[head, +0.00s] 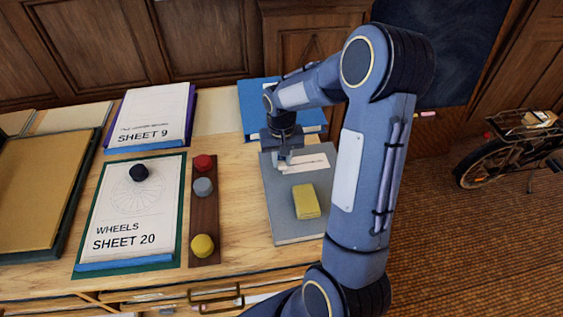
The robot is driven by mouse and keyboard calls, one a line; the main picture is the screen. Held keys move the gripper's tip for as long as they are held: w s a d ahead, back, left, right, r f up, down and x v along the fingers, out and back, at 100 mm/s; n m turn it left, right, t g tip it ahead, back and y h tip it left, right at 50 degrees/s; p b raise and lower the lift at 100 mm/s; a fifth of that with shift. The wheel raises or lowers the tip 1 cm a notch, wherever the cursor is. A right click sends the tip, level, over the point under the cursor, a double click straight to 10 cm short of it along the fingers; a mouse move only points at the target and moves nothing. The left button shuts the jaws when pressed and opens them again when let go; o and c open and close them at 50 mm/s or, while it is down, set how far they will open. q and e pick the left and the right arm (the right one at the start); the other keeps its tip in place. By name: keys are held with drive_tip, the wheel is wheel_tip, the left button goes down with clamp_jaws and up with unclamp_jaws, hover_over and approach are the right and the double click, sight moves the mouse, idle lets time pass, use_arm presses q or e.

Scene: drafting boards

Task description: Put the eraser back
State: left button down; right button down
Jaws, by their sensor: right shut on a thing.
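A yellow block (306,201), which looks like the eraser, lies on a grey flat book or board (285,226) on the desk. My right gripper (284,158) is over the far part of that board, beyond the yellow block and apart from it. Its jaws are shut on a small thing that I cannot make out. A white label or paper (312,162) shows on the board beside the fingertips. My left gripper is not in view.
A wooden strip (205,217) holds red, grey and yellow knobs. Left of it lies SHEET 20 (135,225) with a black knob (139,172); SHEET 9 (150,117) lies behind. A blue folder (254,100) is behind my gripper. A bicycle (510,143) stands right.

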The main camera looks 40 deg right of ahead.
sight(281, 162)
drive_tip(key=shift+f, duration=0.95)
drive_tip(key=shift+f, duration=0.2)
drive_tip(key=c, duration=1.2)
unclamp_jaws()
drive_tip(key=shift+c, duration=0.2)
drive_tip(key=shift+a, duration=0.1)
wheel_tip(281, 162, up, 12)
drive_tip(key=s+a+r+n+t+y, duration=0.2)
drive_tip(key=s+a, duration=0.5)
drive_tip(key=s, duration=0.2)
drive_tip(key=s+a+r+n+t+y+p, duration=0.1)
drive_tip(key=s+a+r+n+t, duration=0.1)
drive_tip(key=s+a, duration=0.6)
drive_tip(key=shift+s+a+r+t+y, duration=0.25)
drive_tip(key=shift+s+r+t+y, duration=0.15)
drive_tip(key=shift+s+t, duration=0.55)
